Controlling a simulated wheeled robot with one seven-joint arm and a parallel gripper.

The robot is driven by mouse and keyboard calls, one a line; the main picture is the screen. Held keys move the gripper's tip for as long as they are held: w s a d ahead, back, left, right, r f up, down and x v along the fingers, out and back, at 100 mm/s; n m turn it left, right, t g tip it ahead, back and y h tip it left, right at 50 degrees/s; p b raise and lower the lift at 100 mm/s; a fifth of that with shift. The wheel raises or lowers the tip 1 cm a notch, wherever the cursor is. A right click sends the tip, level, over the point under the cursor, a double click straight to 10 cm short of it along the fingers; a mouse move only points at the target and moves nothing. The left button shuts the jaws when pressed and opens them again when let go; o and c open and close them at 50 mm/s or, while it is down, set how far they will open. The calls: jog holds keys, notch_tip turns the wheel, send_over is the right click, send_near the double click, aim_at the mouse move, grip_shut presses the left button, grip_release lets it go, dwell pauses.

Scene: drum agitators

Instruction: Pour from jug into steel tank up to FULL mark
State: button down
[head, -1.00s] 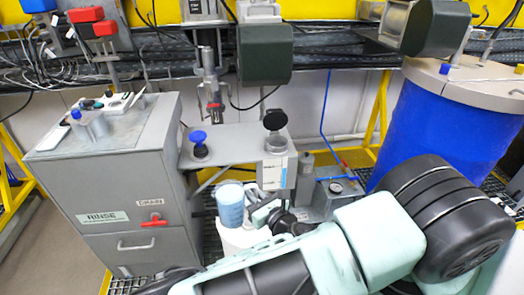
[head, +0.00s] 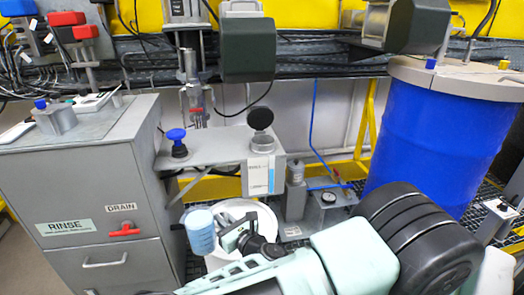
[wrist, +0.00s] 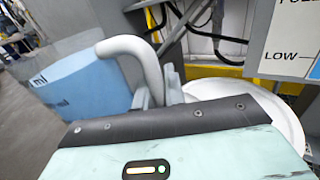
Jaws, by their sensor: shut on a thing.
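A pale blue jug (head: 200,232) with ml markings hangs in the head view, left of a white bucket, slightly tilted. My gripper (head: 232,237) is shut on its grey handle. In the wrist view the jug (wrist: 85,88) is at the left, and my gripper (wrist: 157,92) closes on the lower part of the handle. The liquid level inside is unclear. The steel tank (head: 215,147) is a grey box with an open round filler (head: 263,143) and a raised black cap. The tank's front label (head: 262,176) shows LOW in the wrist view (wrist: 290,45); FULL is partly cut off. The jug is below and left of the filler.
The white bucket (head: 238,208) stands below the tank. A grey RINSE cabinet (head: 85,190) with a red DRAIN handle is at the left. A blue drum (head: 430,140) stands at the right. A dark motor box (head: 248,50) hangs above the tank.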

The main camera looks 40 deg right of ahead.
jog(key=w+f+b, duration=0.1)
jog(key=f+b, duration=0.2)
jog(key=w+f+b, duration=0.1)
jog(key=f+b, duration=0.2)
jog(key=b, duration=0.1)
jog(key=w+f+b, duration=0.1)
jog(key=f+b, duration=0.2)
jog(key=shift+w+d+f, duration=0.1)
jog(key=shift+d+f, duration=0.05)
jog(key=shift+f, duration=0.2)
